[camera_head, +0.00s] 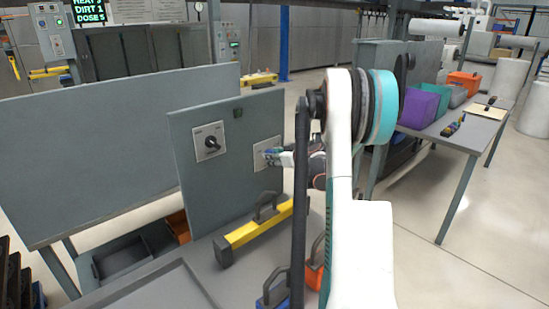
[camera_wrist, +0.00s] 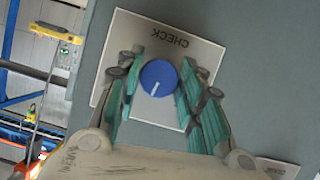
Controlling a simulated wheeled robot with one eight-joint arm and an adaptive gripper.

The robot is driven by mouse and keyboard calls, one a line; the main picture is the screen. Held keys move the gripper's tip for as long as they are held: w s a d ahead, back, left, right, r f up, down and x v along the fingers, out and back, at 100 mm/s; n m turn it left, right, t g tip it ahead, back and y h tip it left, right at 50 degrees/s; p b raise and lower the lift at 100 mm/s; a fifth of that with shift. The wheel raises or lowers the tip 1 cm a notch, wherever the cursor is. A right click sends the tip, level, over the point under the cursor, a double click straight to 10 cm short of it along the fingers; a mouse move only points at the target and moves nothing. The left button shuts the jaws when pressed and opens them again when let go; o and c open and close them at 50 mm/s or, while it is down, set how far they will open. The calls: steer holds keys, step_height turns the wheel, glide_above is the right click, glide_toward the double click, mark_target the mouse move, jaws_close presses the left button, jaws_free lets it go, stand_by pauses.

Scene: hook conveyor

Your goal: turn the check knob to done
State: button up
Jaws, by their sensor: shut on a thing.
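The check knob (camera_wrist: 159,78) is a round blue knob with a white line, on a pale square plate (camera_wrist: 190,50) marked CHECK, which appears upside down in the wrist view. The white line points down and slightly left there, away from the word. Other markings on the plate are hidden or unreadable. My gripper (camera_wrist: 160,72) is shut on the knob, with a teal finger on either side. In the head view my gripper (camera_head: 277,156) is at the right-hand plate (camera_head: 265,148) of the upright grey panel (camera_head: 235,190), and the knob is largely hidden.
A black knob (camera_head: 211,143) on another plate sits left on the same panel. A yellow bar with a dark handle (camera_head: 252,234) lies on the bench below. A table at right holds a purple bin (camera_head: 419,107) and other bins. My arm covers the middle of the head view.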

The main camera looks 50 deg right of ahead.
steer(key=shift+y, duration=0.3)
steer(key=m+y, duration=0.2)
steer(key=m, duration=0.1)
steer(key=m+t+y, duration=0.1)
steer(key=m+y, duration=0.1)
steer(key=m, duration=0.2)
steer(key=shift+d, duration=0.15)
stand_by(0.7)
steer(key=o, duration=1.1)
steer(key=shift+c, duration=0.2)
steer(key=v, duration=1.2)
steer(key=shift+f, duration=0.2)
